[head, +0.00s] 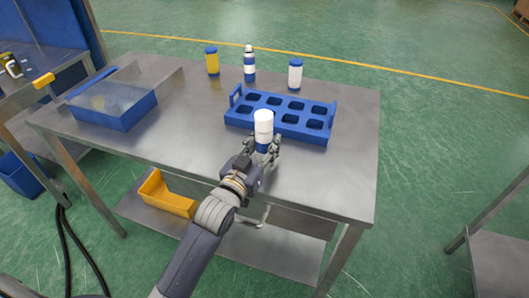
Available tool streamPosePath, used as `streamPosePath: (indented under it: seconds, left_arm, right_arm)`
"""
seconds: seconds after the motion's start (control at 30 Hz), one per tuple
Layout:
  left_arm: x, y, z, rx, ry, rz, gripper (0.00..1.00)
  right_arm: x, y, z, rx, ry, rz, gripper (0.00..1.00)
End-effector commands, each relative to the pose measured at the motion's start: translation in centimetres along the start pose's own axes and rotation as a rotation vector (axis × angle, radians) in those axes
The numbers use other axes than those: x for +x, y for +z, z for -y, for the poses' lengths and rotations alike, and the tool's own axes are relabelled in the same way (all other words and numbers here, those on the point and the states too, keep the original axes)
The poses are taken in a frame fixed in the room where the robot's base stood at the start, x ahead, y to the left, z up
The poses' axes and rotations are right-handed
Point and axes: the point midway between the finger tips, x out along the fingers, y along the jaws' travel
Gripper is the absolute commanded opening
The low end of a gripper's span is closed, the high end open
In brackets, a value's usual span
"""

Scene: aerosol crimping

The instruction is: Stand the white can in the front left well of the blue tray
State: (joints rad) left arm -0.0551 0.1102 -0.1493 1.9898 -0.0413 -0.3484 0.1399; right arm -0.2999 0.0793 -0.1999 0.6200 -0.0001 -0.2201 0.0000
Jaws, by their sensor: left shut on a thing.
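My left gripper (264,146) is shut on a white can (264,122) with a blue band low down. The can is about upright, in front of the blue tray (300,132) in the picture. It covers part of the tray's front edge and front row; whether it touches the tray I cannot tell. The tray has two rows of dark wells, and those that show look empty. Its front left well (247,109) shows to the left of the can. My right gripper is not in view.
Behind the tray stand a yellow can (213,63), a white and blue bottle (249,66) and a white can with a blue cap (295,74). A blue bin (122,115) with a clear panel is at the left. The steel table (185,125) is bare between bin and tray.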

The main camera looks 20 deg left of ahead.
Motion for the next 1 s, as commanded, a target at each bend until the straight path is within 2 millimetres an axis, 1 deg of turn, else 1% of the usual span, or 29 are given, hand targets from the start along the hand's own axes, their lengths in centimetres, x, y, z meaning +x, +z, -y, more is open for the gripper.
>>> streamPosePath:
  seconds: [0.03,0.33,0.5,0.53,0.57,0.6,0.63,1.0]
  left_arm:
    - [-0.01,0.88,0.0,0.0,0.0,0.0,0.07]
    - [-0.03,0.8,-0.01,0.0,0.0,-0.001,0.07]
    - [-0.04,1.28,-0.02,0.0,0.0,-0.001,0.07]
    - [-0.04,1.35,-0.01,0.0,0.0,0.0,0.37]
    - [-0.04,1.29,-0.01,0.0,0.0,0.0,0.44]
    - [-0.04,1.29,-0.01,0.0,0.0,0.001,0.53]
    - [-0.04,1.3,-0.01,0.0,0.0,0.001,0.55]
    - [-0.03,1.39,-0.01,0.001,0.0,0.001,0.55]
  right_arm:
    - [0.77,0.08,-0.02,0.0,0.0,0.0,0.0]
    - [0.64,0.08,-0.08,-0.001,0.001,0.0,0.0]
    - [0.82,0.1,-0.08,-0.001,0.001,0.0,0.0]
    - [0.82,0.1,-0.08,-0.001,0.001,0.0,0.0]
    - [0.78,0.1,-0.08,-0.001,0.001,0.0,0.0]
    - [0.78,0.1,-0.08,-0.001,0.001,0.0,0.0]
    - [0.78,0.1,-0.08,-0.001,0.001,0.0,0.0]
    - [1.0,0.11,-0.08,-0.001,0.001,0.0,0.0]
